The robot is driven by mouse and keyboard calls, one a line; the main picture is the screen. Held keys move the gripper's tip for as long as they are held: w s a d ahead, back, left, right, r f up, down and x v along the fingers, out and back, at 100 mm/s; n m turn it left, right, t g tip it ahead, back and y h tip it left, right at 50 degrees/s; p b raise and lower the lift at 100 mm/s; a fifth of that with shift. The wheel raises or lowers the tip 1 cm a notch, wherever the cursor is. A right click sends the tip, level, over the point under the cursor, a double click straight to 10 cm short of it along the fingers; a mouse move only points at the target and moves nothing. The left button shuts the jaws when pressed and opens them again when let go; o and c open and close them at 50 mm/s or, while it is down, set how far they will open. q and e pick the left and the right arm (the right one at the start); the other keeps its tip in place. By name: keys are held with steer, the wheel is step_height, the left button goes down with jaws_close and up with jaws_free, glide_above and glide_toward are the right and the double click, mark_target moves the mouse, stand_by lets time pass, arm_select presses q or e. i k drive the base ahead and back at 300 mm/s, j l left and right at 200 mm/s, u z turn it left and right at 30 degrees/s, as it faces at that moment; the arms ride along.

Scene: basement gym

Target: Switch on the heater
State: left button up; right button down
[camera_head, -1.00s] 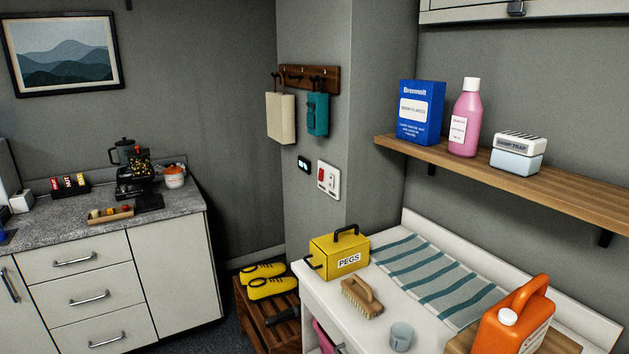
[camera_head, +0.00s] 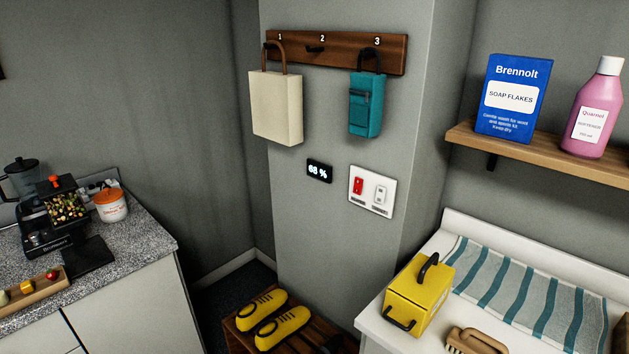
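A white switch plate (camera_head: 373,191) is on the grey wall column, below the hook rack. It carries a red rocker switch (camera_head: 358,186) on the left and a white rocker switch (camera_head: 380,195) on the right. Small labels sit under both, too small to read. I cannot tell which way either rocker is set. No heater shows in the view. Neither of my grippers is in view.
A small display (camera_head: 319,172) reading "68 %" is left of the plate. A bag and a teal pouch (camera_head: 366,104) hang from the rack (camera_head: 336,52) above. The yellow box (camera_head: 417,297) stands on the white counter at lower right. Yellow shoes (camera_head: 270,318) sit below the plate.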

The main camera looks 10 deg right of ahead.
mark_target(358, 183)
steer(key=i+j, duration=0.2)
steer(key=j, duration=0.15)
steer(key=i+j+z, duration=0.1)
steer(key=i+j, duration=0.15)
steer(key=j, duration=0.15)
steer(key=i+j, duration=0.2)
steer(key=j, duration=0.15)
